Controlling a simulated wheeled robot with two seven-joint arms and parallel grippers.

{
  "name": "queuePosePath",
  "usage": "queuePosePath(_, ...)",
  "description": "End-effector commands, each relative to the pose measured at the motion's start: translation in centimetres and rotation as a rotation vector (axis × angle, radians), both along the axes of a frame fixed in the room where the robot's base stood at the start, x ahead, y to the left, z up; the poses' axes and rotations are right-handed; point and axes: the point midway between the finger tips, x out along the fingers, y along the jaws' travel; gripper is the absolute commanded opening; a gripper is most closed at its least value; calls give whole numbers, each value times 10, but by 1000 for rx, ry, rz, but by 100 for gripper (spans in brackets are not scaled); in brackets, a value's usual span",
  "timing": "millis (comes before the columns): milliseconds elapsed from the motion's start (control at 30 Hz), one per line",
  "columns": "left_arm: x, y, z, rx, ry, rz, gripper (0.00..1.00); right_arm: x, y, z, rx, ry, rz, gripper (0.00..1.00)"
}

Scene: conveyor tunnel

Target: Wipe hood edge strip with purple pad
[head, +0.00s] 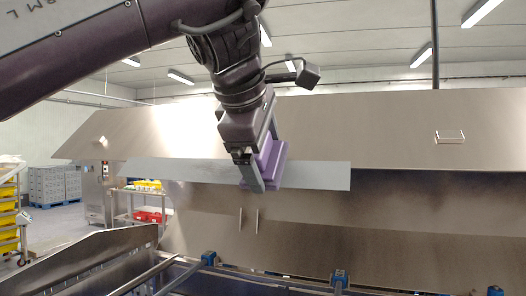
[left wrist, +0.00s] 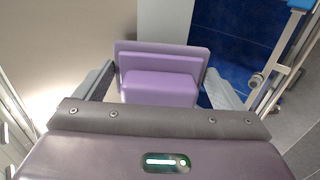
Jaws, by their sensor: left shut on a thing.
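The purple pad (head: 269,163) is in my left gripper (head: 258,172), whose fingers are shut on its block. In the left wrist view the pad (left wrist: 160,78) sits between the two fingers, its wider plate on the far side. The hood edge strip (head: 315,175) is a pale grey band along the hood's lower edge. Part of the strip is hidden behind the gripper. My right gripper is not in view.
The steel hood (head: 350,130) spans the view, with a small handle (head: 450,136) at right. Below are conveyor rails (head: 150,275) with blue fittings (head: 340,278). A cart with red and yellow items (head: 150,215) and yellow crates (head: 8,215) stand at left.

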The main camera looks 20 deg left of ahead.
Motion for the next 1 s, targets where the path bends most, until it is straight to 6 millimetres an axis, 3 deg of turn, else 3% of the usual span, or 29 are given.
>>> queuePosePath(1000, 11, 4, -11, -1, 0, 0, 63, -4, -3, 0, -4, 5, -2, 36)
